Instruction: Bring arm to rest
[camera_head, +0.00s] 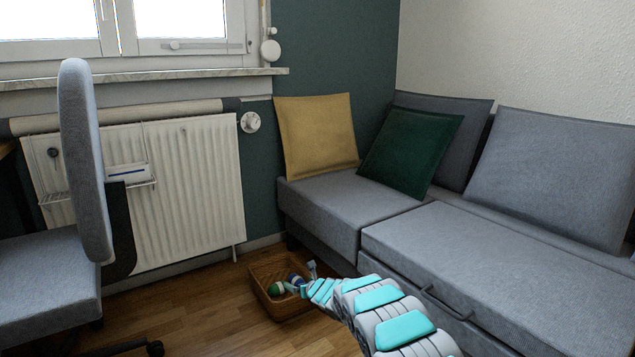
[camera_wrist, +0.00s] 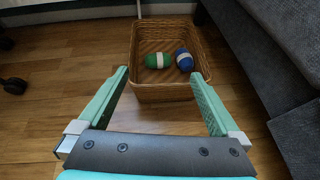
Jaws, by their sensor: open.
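My gripper (camera_wrist: 160,92) is open and empty in the wrist view, its two teal fingers spread wide. Ahead of it on the floor stands a brown wicker basket (camera_wrist: 162,93). My arm, white and teal, reaches from the lower right of the head view toward the basket, which also shows there (camera_head: 262,292). Inside the basket lie a green rolled item with a white band (camera_wrist: 158,61) and a blue one with a white band (camera_wrist: 184,60). In the head view my gripper (camera_head: 312,270) is small and partly hidden by my arm.
A grey sofa (camera_head: 480,262) stands right of the basket, with a yellow cushion (camera_head: 317,135) and a green cushion (camera_head: 410,150). A grey office chair (camera_head: 85,165) is at the left, before a white radiator (camera_head: 190,185). Wooden floor (camera_head: 190,305) lies open between chair and basket.

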